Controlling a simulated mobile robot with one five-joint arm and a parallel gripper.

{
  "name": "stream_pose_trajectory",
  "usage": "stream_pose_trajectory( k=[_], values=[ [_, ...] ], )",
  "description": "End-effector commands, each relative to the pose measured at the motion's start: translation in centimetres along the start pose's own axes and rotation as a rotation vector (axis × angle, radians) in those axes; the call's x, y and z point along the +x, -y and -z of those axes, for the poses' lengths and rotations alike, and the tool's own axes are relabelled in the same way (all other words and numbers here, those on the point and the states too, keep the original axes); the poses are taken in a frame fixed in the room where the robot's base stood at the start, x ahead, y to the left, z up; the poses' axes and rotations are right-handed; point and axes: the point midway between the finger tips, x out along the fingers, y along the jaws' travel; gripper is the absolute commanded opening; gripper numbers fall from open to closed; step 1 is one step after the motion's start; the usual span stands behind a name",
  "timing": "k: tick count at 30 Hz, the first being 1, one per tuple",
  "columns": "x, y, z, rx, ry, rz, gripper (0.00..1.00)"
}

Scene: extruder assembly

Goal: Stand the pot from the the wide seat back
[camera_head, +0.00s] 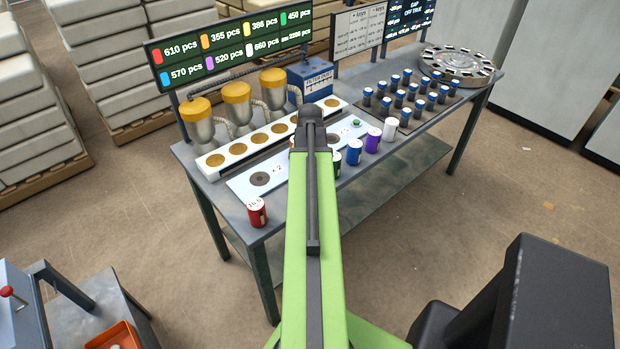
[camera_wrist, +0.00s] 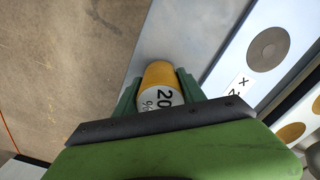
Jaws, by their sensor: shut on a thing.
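A yellow pot (camera_wrist: 158,75) with a white face marked "20 %" sits between the green fingers of my gripper (camera_wrist: 160,93) in the wrist view. The gripper is shut on it. The grey table top (camera_wrist: 185,45) lies behind the pot, and I cannot tell whether they touch. A pale plate with a dark round seat (camera_wrist: 268,50) and an "x 2" mark is to the pot's right, apart from it. In the head view the plate's left seat (camera_head: 260,179) is empty. My arm hides the gripper and yellow pot there.
A red pot (camera_head: 257,212) stands at the table's left front corner. Green (camera_head: 336,165), blue (camera_head: 354,152), purple (camera_head: 373,140) and white (camera_head: 390,129) pots line the front edge. A white strip (camera_head: 210,173) with yellow round spots lies behind, below several hoppers (camera_head: 237,105).

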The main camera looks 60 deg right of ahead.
Motion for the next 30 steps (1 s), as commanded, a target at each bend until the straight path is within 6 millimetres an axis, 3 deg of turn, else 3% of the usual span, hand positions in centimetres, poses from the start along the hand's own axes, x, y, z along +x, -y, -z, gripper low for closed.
stream_pose_trajectory(
  k=[17, 18, 24, 30],
  values=[
    [1.1, -0.1, 0.0, 0.001, 0.0, 0.0, 0.0],
    [1.1, -0.1, 0.0, 0.001, 0.0, 0.0, 0.49],
    [0.9, -0.1, 0.0, 0.001, 0.0, 0.0, 0.73],
    [0.9, -0.1, 0.0, 0.002, 0.0, 0.0, 0.73]
  ],
)
